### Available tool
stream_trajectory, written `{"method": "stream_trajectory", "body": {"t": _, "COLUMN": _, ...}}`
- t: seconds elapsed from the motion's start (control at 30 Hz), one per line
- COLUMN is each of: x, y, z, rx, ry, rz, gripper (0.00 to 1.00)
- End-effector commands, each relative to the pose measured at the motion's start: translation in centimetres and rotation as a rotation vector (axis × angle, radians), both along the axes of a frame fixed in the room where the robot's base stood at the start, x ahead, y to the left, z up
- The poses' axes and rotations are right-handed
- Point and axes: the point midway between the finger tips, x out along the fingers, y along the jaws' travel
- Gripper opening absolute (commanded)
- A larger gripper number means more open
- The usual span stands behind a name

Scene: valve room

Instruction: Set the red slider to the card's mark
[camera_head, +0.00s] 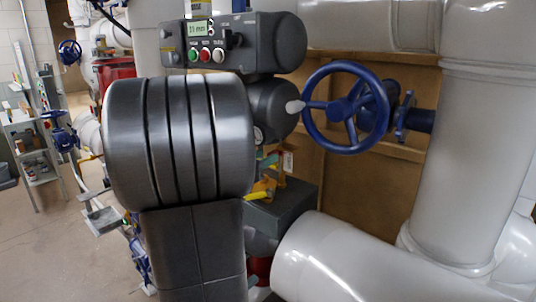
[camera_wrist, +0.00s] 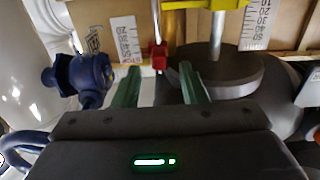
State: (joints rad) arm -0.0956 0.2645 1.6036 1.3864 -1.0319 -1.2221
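The red slider (camera_wrist: 158,54) shows in the wrist view on a thin upright rod, in front of tan boards. My gripper (camera_wrist: 158,70) has two green fingers spread apart. The slider lies between and just beyond the fingertips in the picture, with gaps at both sides; I see no contact. A white scale card (camera_wrist: 126,40) with printed numbers is left of the rod, and another numbered scale (camera_wrist: 262,22) is at the top right. A small white label (camera_wrist: 93,39) is further left; its print is too small to read. In the head view my arm hides the gripper and slider.
A grey round disc (camera_wrist: 222,77) with a metal post is close right of the fingers, under a yellow bar (camera_wrist: 203,4). A blue fitting (camera_wrist: 84,76) is at left. The head view shows a blue handwheel (camera_head: 342,147), a control box (camera_head: 206,45) and thick white pipes (camera_head: 460,150).

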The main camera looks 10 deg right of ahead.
Motion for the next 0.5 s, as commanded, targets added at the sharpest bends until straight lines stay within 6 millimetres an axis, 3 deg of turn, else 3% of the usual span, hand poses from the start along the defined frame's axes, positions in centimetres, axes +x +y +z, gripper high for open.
{"method": "stream_trajectory", "body": {"t": 0.2, "x": 1.3, "y": -1.7, "z": 0.0, "rx": 0.0, "ry": 0.0, "rz": -0.001, "gripper": 0.38}}
{"method": "stream_trajectory", "body": {"t": 0.5, "x": 1.5, "y": -1.8, "z": 0.0, "rx": 0.0, "ry": 0.0, "rz": 0.001, "gripper": 0.38}}
